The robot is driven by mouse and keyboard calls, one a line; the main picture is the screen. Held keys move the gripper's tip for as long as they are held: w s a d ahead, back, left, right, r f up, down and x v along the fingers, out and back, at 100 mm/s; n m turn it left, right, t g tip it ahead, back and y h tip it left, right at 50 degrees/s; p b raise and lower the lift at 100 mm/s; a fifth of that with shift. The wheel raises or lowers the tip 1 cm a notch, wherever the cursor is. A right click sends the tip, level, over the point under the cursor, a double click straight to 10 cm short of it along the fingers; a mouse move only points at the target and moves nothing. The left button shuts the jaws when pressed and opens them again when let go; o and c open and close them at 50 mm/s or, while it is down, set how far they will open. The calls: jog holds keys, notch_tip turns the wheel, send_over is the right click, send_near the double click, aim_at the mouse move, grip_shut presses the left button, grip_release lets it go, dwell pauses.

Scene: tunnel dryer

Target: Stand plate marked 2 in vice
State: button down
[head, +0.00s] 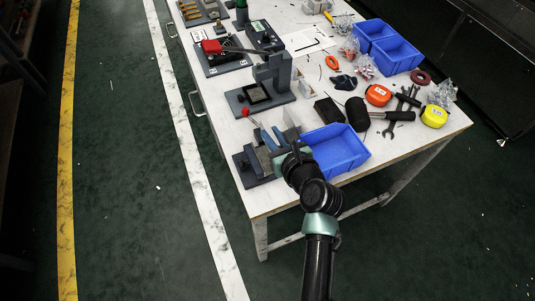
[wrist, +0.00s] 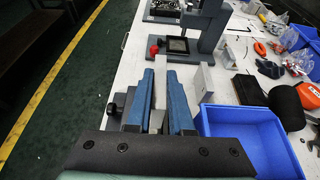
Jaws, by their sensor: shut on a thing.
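My gripper (wrist: 159,72) reaches over the near left part of the bench. Its two blue fingers are shut on a thin light grey plate (wrist: 159,92), which stands on edge between them. No number can be read on it. The vice (head: 254,167) is a dark grey block with a black knob at the bench's left edge, under and beside my fingers. In the wrist view the vice's knob (wrist: 112,108) shows left of the fingers, and the fingers hide much of the vice. I cannot tell whether the plate sits between the vice jaws.
Another pale upright plate (wrist: 203,80) stands just right of my fingers. A blue bin (head: 345,157) lies close on the right. A grey press stand (head: 272,78) and a red knob (wrist: 154,50) are beyond. Tools and tape measures fill the right side.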

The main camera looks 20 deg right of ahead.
jog(key=shift+f+b, duration=0.75)
jog(key=shift+f, duration=1.9)
jog(key=shift+f, duration=0.2)
jog(key=c, duration=0.8)
grip_release()
jog(key=shift+r, duration=0.15)
jog(key=shift+s+r, duration=0.1)
jog(key=shift+s, duration=0.1)
jog(key=p+v, duration=0.1)
jog(key=v, duration=1)
jog(key=shift+s+p, duration=0.3)
